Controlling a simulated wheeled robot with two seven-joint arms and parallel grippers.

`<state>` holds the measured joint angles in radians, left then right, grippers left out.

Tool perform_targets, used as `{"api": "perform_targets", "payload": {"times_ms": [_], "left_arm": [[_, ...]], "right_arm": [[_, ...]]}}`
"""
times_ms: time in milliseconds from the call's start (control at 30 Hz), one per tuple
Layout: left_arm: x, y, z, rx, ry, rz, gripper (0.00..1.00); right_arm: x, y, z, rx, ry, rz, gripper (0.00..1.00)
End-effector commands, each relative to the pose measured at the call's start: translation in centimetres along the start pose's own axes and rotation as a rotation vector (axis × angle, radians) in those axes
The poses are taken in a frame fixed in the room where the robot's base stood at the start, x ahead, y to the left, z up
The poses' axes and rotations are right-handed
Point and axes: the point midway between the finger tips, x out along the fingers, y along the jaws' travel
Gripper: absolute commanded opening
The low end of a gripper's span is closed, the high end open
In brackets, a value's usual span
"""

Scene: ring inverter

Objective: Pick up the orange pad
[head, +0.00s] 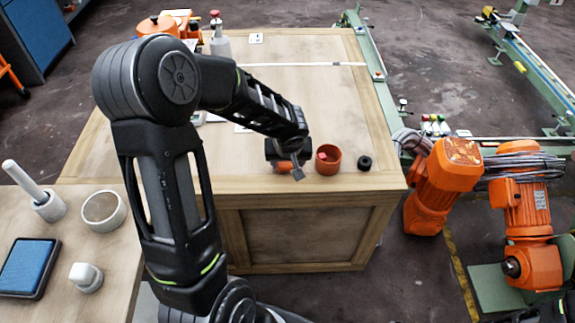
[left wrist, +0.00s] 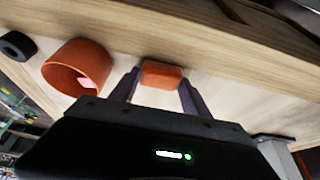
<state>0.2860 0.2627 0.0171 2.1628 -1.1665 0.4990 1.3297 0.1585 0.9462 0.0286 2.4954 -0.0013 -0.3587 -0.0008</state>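The orange pad (left wrist: 162,75) is a small block with rounded edges, between the two fingertips of my left gripper (left wrist: 160,82) in the left wrist view. It fills the space between the tips, and I see no clear gap at either side. In the head view my left gripper (head: 292,170) is low at the front edge of the wooden bench (head: 310,100), with the pad (head: 284,166) partly hidden by it. I cannot tell whether the pad is off the bench top. My right gripper is not in view.
An orange cup (head: 328,160) stands just right of the gripper, with a pinkish thing inside. A black ring (head: 365,163) lies further right. On the left table are a blue pad (head: 29,267), a round dish (head: 103,209) and a white knob (head: 86,277).

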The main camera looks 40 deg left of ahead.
Motion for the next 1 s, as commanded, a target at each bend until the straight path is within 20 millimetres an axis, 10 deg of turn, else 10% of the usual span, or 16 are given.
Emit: {"api": "perform_targets", "payload": {"times_ms": [467,1000], "left_arm": [[0.0,0.0,0.0,0.0,0.0,0.0,0.15],[-3.5,0.1,-1.6,-0.001,0.006,0.001,0.15]], "right_arm": [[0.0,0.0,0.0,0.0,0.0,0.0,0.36],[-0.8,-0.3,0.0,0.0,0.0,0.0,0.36]]}}
